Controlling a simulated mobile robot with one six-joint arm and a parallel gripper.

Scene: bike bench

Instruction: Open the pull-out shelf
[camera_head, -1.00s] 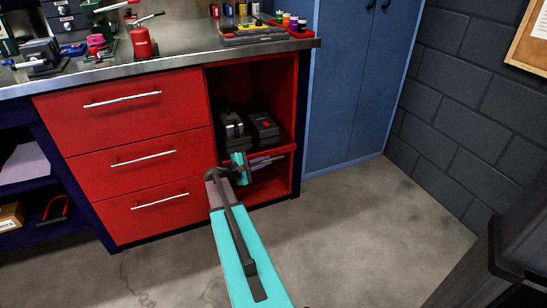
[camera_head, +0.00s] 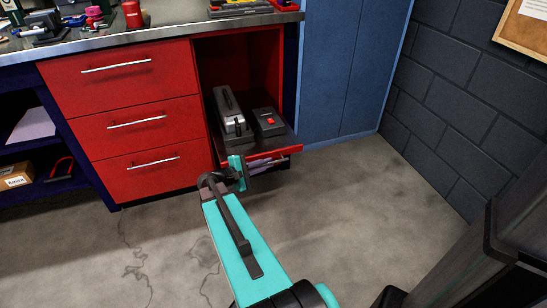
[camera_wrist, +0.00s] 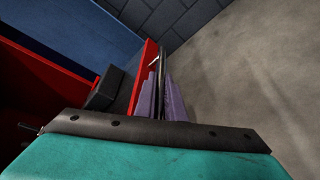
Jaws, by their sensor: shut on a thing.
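The pull-out shelf (camera_head: 279,153) is in the open right bay of the red workbench, with a red front edge and a dark top. It stands partly out, its front beyond the cabinet face. In the wrist view the purple-grey fingers of my gripper (camera_wrist: 165,90) lie along the red shelf front (camera_wrist: 147,62). The exact contact is hidden behind the fingers.
A grey case (camera_head: 228,112) and a dark box with a red button (camera_head: 267,121) stand on the shelf. Red drawers (camera_head: 125,118) are left, shut. A blue cabinet (camera_head: 345,70) is right. The floor (camera_head: 345,205) in front is clear.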

